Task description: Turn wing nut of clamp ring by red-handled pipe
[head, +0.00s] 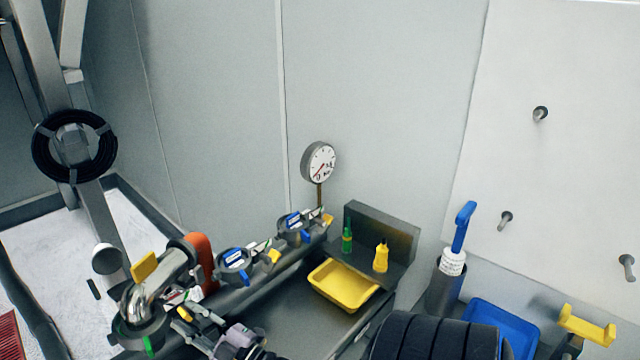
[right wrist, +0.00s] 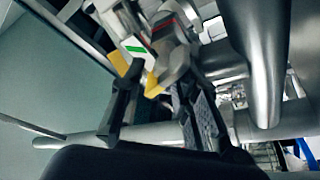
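The orange-red handle (head: 201,262) stands upright beside the bent metal pipe (head: 138,298) at lower left. The grey clamp ring (head: 128,335), with a green tab (head: 148,345), sits below the pipe. A small yellow piece, seemingly its wing nut (head: 185,314), shows beside my right gripper (head: 200,322). In the right wrist view, the yellow wing nut (right wrist: 153,84) is near the fingertips of my right gripper (right wrist: 155,105). The two fingers stand apart, and I see no clear contact. My left gripper is not in view.
Two more clamp rings (head: 233,268) (head: 298,232) with blue tabs line the bench behind. A yellow tray (head: 344,286), green bottle (head: 347,240), yellow bottle (head: 381,257) and gauge (head: 319,162) stand farther back. A blue bin (head: 510,325) is at right.

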